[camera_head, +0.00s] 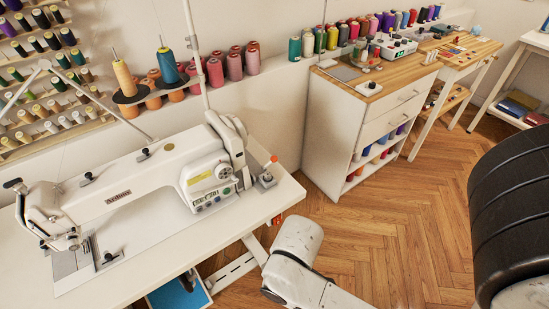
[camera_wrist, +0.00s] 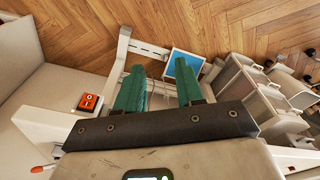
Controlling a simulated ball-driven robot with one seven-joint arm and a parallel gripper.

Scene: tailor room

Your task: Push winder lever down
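The bobbin winder (camera_head: 266,179) sits at the right end of the white sewing table, beside the sewing machine (camera_head: 150,185). Its lever (camera_head: 273,159) has an orange tip and stands raised. In the wrist view an orange-tipped lever (camera_wrist: 42,168) shows at the lower left edge, off to the side of my gripper. My gripper (camera_wrist: 160,64) has two green fingers spread apart with nothing between them. It points down past the table's edge towards the floor. The gripper's fingers cannot be made out in the head view.
A red switch box (camera_wrist: 88,102) is mounted by the table edge, left of my fingers. The table frame (camera_wrist: 122,50) and a blue panel (camera_wrist: 184,65) lie below. A white drawer cabinet (camera_head: 345,120) stands behind. Open wooden floor (camera_head: 400,220) lies right of the table.

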